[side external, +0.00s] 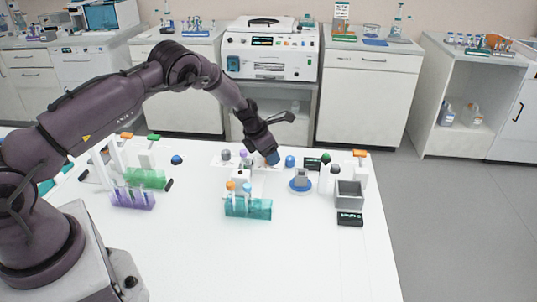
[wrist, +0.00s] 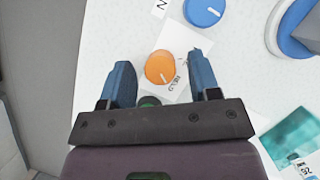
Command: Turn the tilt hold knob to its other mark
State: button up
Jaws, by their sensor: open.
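An orange round knob (wrist: 160,67) with a short white pointer line sits on a white label card in the wrist view. The pointer aims towards the lower right, near small printed words that look like "HELD". In the side view my gripper (side external: 270,157) is low over the back of the table, and the orange knob is hidden there.
A blue knob (wrist: 203,11) with a white line is close by; it also shows in the side view (side external: 290,161). A blue round base (side external: 300,186), a teal tube rack (side external: 248,208) and a grey open box (side external: 349,196) stand nearby. The front of the table is clear.

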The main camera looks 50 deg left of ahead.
jog(key=shift+w+f, duration=0.1)
jog(key=shift+f, duration=0.15)
jog(key=c, duration=0.9)
